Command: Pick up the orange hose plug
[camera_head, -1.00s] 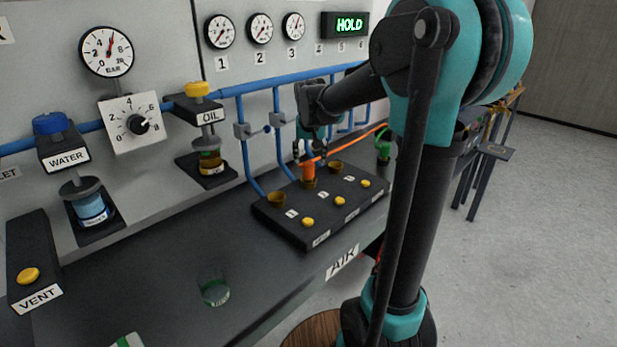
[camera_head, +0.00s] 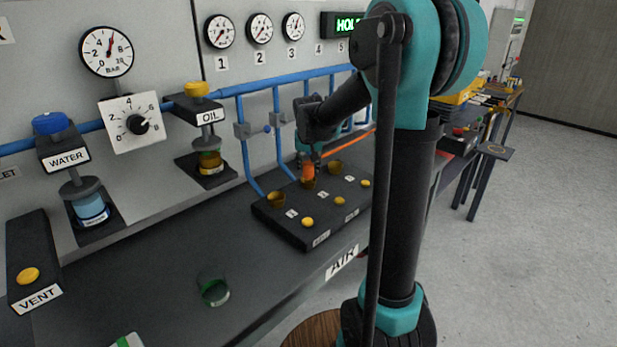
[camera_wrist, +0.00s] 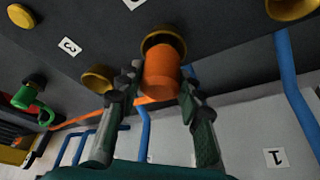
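The orange hose plug (camera_head: 307,172) stands in the middle brass socket of the black AIR block; it also shows in the wrist view (camera_wrist: 162,76), its end at the socket (camera_wrist: 163,38). An orange hose (camera_head: 347,147) runs from it to the right. My gripper (camera_head: 309,160) is above the block with its fingers on either side of the plug. In the wrist view my gripper (camera_wrist: 162,88) looks open, its fingertips very close beside the plug; whether they touch it is hard to tell.
The AIR block (camera_head: 290,230) has brass sockets on both sides of the plug and yellow buttons in front. Blue pipes (camera_head: 279,150) rise close behind it. A green ring-shaped item (camera_head: 213,291) lies on the dark bench (camera_head: 150,265), with free room around it.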

